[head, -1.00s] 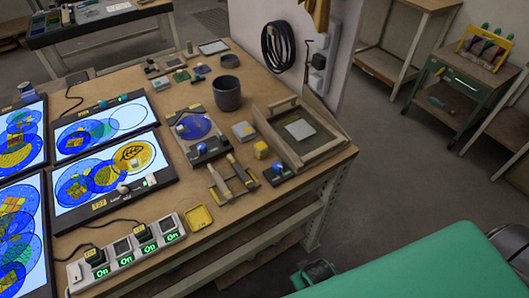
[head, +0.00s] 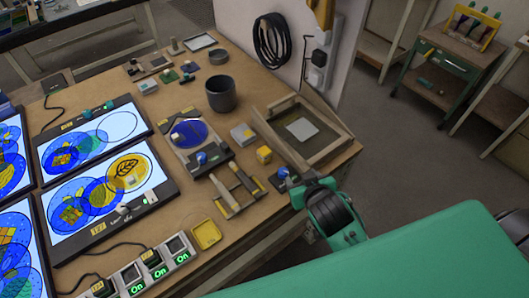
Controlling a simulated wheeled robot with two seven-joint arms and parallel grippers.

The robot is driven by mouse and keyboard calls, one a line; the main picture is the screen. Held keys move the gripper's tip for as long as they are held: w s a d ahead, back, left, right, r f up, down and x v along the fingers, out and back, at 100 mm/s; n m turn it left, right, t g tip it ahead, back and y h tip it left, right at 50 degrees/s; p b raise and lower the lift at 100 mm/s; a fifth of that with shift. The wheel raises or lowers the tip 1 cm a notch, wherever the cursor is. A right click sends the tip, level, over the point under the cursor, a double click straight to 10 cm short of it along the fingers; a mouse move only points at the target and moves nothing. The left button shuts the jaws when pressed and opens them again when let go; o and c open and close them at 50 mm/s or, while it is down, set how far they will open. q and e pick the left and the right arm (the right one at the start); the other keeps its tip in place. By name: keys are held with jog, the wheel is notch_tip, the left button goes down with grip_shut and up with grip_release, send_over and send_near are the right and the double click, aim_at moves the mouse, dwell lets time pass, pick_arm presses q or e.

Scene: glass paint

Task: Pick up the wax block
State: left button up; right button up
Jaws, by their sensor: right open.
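A small yellow block (head: 264,154), which looks like the wax block, sits on the wooden table near its right edge, just left of the wooden frame. My right gripper (head: 296,181) is at the table's right front edge, to the right of and nearer than the yellow block. It is open and apart from the block. Its fingers are small and dark here, partly confused with a blue-knobbed item beside them. My left gripper is not in view.
A dark cup (head: 221,95) is behind. A wooden-handled holder (head: 237,190) and yellow dish (head: 206,234) lie in front.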

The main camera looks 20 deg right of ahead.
jog(key=w+a+r+n+t+y, duration=0.35)
jog(key=w+a+r+t, duration=0.2)
jog(key=r, duration=0.45)
jog(key=w+a+r+n+t+y, duration=0.2)
jog(key=w+a+r+t+y, duration=0.3)
jog(key=r, duration=0.5)
jog(key=s+a+r+n+g+y, duration=0.2)
jog(key=a+n+g+y, duration=0.45)
jog(key=n+g, duration=0.3)
jog(key=s+a+r+n+g+y, duration=0.1)
jog(key=s+a+n+g+y, duration=0.2)
jog(key=a+n+g+y, duration=0.45)
jog(key=g+h+p, duration=0.2)
jog(key=g+h, duration=0.2)
jog(key=h, duration=1.7)
send_over(264, 150)
jog(key=shift+m, duration=0.45)
jog(key=f, duration=2)
jog(key=shift+s+d, duration=0.2)
jog(key=shift+f+p, duration=0.55)
jog(key=shift+p, duration=0.1)
notch_tip(264, 150, down, 4)
jog(key=shift+w+a+r+p, duration=0.15)
jog(key=shift+r+p, duration=0.1)
jog(key=shift+p, duration=0.5)
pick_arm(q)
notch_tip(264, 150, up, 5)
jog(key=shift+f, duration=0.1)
pick_arm(e)
jog(key=shift+f, duration=0.4)
